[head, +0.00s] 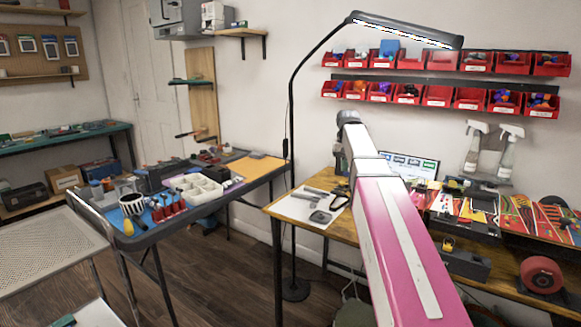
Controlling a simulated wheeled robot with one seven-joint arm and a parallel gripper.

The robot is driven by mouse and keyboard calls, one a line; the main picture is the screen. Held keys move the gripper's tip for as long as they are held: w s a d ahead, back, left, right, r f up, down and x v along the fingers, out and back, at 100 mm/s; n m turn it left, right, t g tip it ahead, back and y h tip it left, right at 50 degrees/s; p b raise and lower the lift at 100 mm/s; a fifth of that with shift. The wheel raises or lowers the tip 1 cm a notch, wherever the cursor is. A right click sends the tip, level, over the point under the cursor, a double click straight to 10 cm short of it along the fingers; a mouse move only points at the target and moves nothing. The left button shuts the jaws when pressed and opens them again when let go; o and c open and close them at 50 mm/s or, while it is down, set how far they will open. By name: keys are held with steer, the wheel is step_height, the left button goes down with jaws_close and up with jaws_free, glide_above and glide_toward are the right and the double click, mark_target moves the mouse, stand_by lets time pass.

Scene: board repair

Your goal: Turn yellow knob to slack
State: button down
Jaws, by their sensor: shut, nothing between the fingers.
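I cannot make out a yellow knob for certain. A small yellow part (447,244) shows at a dark grey box on the right of the wooden bench, and another small yellow item (452,184) lies further back; both are too small to tell. A yellow handle (128,228) stands at the front corner of the left work table. My pink and white arm rises from the lower right to a dark joint near the middle. My gripper is not in view; the part of the arm beyond that joint is mostly hidden.
The left work table (150,236) holds tools and a white compartment tray (197,188). A lamp (405,30) on a thin pole stands between it and the wooden bench (258,208). Red bins (438,96) line the wall. Dark floor (215,270) is open between the tables.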

mark_target(342, 192)
steer(key=shift+s+f, duration=0.1)
steer(key=shift+f, duration=3.1)
steer(key=shift+s+f, duration=0.2)
steer(key=shift+f, duration=0.15)
steer(key=shift+w+a, duration=0.15)
steer(key=shift+s, duration=0.45)
steer(key=shift+w+r, duration=0.15)
steer(key=shift+r, duration=1.4)
steer(key=shift+w+r, duration=0.15)
steer(key=shift+r, duration=1.35)
